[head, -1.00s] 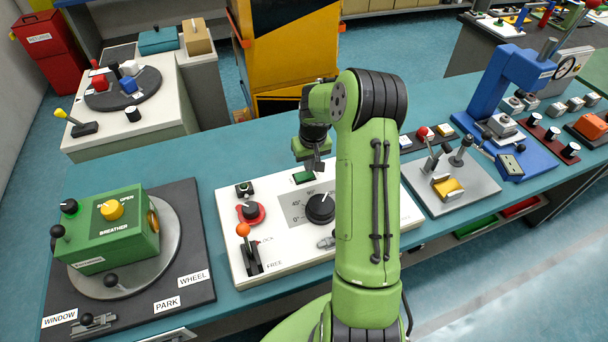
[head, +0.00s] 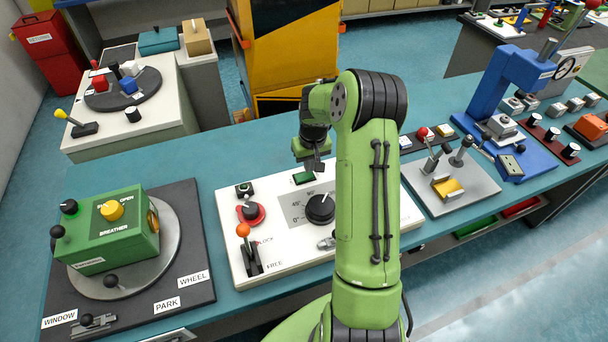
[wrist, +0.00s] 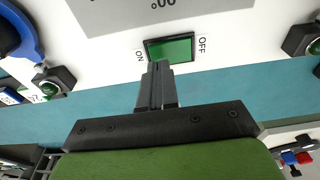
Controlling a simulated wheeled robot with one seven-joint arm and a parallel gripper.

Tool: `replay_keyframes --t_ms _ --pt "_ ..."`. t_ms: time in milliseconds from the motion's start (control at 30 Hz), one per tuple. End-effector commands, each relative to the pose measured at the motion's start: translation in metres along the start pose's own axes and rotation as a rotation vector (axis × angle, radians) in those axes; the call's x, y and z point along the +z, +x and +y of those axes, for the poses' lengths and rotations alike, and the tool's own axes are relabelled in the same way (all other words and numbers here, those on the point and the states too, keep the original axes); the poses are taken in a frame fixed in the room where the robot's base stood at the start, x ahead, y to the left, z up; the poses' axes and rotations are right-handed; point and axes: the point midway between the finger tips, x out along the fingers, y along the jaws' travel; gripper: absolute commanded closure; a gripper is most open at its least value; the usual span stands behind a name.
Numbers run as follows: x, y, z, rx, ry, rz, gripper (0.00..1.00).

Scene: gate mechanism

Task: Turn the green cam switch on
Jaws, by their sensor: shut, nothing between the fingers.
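The green switch (wrist: 170,49) is a green rocker in a black frame on a white panel, with ON printed at its left and OFF at its right in the wrist view. In the head view the switch (head: 304,178) sits at the panel's back edge. Which side of the rocker is down I cannot tell. My gripper (wrist: 158,68) is shut and empty. Its fingertips appear at the near edge of the switch, toward the ON side, in the wrist view. In the head view my gripper (head: 318,166) is just right of and behind the switch; contact is unclear.
The white panel (head: 235,275) also carries a black dial (head: 320,208), a red-collared knob (head: 251,214) and an orange-tipped lever (head: 244,231). A green box (head: 110,235) stands to the left. A grey plate with levers (head: 470,200) lies to the right. Bare teal bench lies behind the panel.

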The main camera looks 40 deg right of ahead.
Motion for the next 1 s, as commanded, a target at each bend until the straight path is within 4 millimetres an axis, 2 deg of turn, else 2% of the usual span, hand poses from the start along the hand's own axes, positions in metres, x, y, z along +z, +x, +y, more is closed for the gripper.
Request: replay_keyframes --t_ms 1000 --pt "0.0013 0.008 0.0 0.0 0.0 0.0 1.0"
